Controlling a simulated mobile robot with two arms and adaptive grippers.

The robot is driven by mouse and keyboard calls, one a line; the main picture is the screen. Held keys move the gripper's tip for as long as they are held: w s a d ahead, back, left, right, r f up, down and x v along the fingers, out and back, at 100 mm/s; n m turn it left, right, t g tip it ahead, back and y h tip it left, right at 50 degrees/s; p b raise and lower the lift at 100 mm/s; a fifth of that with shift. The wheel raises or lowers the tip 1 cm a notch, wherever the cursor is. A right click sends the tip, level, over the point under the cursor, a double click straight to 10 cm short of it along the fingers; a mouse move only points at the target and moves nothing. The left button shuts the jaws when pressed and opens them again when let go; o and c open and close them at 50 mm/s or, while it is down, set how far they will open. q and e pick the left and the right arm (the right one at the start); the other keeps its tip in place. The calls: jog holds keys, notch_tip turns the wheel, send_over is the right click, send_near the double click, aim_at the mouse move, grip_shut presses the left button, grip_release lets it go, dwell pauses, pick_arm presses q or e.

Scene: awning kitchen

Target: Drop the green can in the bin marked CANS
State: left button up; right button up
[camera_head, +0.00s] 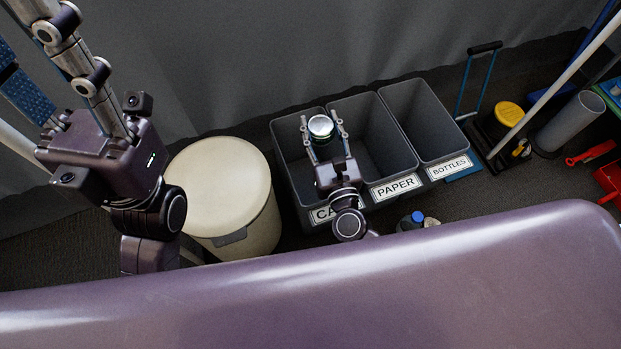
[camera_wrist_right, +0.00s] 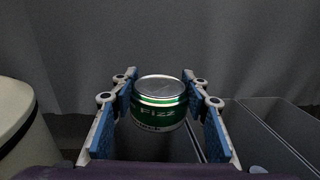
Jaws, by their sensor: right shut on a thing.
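The green can (camera_wrist_right: 160,112) is upright between the blue pads of my right gripper (camera_wrist_right: 162,108) in the right wrist view. In the head view its silver top (camera_head: 320,126) shows between the fingers of the right gripper (camera_head: 322,130), which is shut on it. The can and gripper are over the grey CANS bin (camera_head: 286,137), the leftmost of three; its label is partly hidden by my right arm. How high the can is above the bin is hard to tell. My left gripper (camera_head: 62,118) is raised at the upper left, and its fingertips are not clearly shown.
The PAPER bin (camera_head: 372,122) and BOTTLES bin (camera_head: 428,115) stand directly to the right of the CANS bin. A cream round bin (camera_head: 220,185) with a lid stands to its left. Bottles (camera_head: 411,221) stand in front. Cleaning tools and a yellow-topped container (camera_head: 509,114) are at the right.

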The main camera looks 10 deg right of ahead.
jog(key=shift+f+b, duration=0.8)
jog(key=shift+f, duration=0.4)
jog(key=o, duration=1)
jog(key=s, duration=1.2)
jog(key=shift+d, duration=0.4)
